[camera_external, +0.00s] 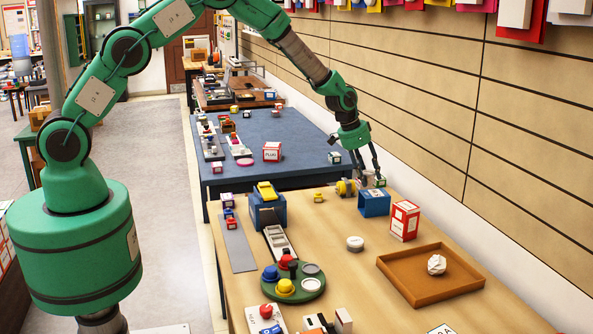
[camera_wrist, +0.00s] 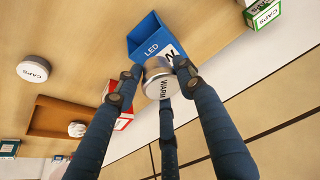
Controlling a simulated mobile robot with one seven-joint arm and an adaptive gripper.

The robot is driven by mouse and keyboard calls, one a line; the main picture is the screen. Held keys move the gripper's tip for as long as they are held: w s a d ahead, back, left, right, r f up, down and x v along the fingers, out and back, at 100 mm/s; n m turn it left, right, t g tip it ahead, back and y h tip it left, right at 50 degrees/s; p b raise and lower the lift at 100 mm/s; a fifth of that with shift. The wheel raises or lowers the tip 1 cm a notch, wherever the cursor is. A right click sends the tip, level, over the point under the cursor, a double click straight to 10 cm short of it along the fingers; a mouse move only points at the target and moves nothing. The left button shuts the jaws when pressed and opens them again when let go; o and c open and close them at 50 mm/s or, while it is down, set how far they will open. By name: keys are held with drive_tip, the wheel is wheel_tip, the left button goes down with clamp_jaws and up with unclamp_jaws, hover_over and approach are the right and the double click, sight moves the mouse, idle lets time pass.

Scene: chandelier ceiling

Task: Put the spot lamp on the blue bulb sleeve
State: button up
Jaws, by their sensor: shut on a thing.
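My gripper (camera_wrist: 157,82) is shut on the spot lamp (camera_wrist: 158,70), a short silver-grey cylinder marked WARM, held between its dark fingers. The blue bulb sleeve (camera_wrist: 146,38), an open blue box marked LED, shows just beyond the lamp in the wrist view; the lamp and fingers cover part of its label. In the external view my gripper (camera_external: 367,178) hangs at the far side of the blue sleeve (camera_external: 374,204), which lies on the wooden table. The held lamp is hard to make out there, and I cannot tell its exact height over the sleeve.
A red-and-white box (camera_external: 404,221) stands right beside the sleeve. A yellow item (camera_external: 345,187) is at its left. A white round CAPS tin (camera_external: 355,243) and a brown tray (camera_external: 402,286) with crumpled paper (camera_external: 436,265) lie nearer. The panelled wall (camera_external: 430,140) is close at right.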

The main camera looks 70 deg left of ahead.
drive_tip(key=shift+f, duration=1.75)
drive_tip(key=shift+f, duration=0.1)
drive_tip(key=o, duration=1.3)
drive_tip(key=shift+b, duration=0.3)
drive_tip(key=shift+p+v, duration=0.55)
drive_tip(key=shift+v, duration=5.55)
